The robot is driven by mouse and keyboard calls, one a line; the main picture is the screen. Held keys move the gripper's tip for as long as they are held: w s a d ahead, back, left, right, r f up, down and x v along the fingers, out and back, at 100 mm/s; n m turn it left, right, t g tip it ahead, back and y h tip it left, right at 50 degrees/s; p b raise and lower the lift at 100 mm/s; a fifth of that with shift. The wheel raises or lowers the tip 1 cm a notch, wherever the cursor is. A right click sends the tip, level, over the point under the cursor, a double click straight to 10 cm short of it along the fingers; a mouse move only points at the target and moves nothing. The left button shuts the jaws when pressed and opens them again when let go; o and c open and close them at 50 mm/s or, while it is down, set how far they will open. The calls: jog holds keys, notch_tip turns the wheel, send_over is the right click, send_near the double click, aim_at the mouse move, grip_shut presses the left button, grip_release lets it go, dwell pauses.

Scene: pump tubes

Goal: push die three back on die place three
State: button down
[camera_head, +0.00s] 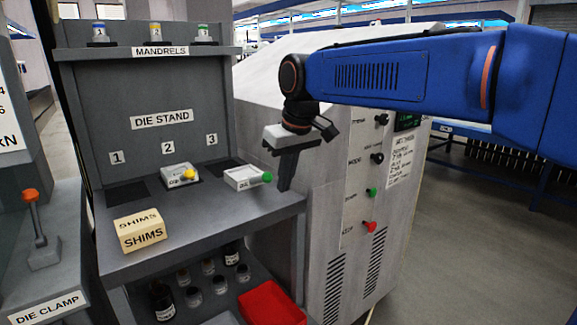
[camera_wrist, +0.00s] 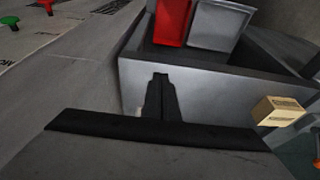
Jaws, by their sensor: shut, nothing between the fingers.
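Die three is a white block with a green knob (camera_head: 241,179) on the die stand's shelf, near its right end. Die place three, the dark patch (camera_head: 214,167) below the label 3, shows in part behind and left of the block; the block seems to sit in front of it, off to the right. My gripper (camera_head: 284,187) points down at the right end of the shelf, right of the green knob and apart from it. Its fingers are together and empty, also in the wrist view (camera_wrist: 160,78). Die three is not visible in the wrist view.
A die with a yellow knob (camera_head: 176,181) sits at place 2. Place 1 (camera_head: 128,193) is a bare dark patch. A shims box (camera_head: 142,230) stands on the front left of the shelf. A machine cabinet (camera_head: 335,200) stands close on the right. A red tray (camera_head: 270,302) is below.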

jog(key=shift+w+a+f, duration=0.3)
jog(key=shift+w+a, duration=0.1)
jog(key=shift+w, duration=0.15)
jog(key=shift+w+a+f, duration=0.25)
jog(key=shift+w+a, duration=0.1)
jog(key=shift+w, duration=0.2)
jog(key=shift+w+a, duration=0.5)
jog(key=shift+w, duration=0.2)
send_over(246, 175)
jog(key=s, duration=0.1)
jog(key=shift+s+d, duration=0.15)
jog(key=shift+d, duration=0.25)
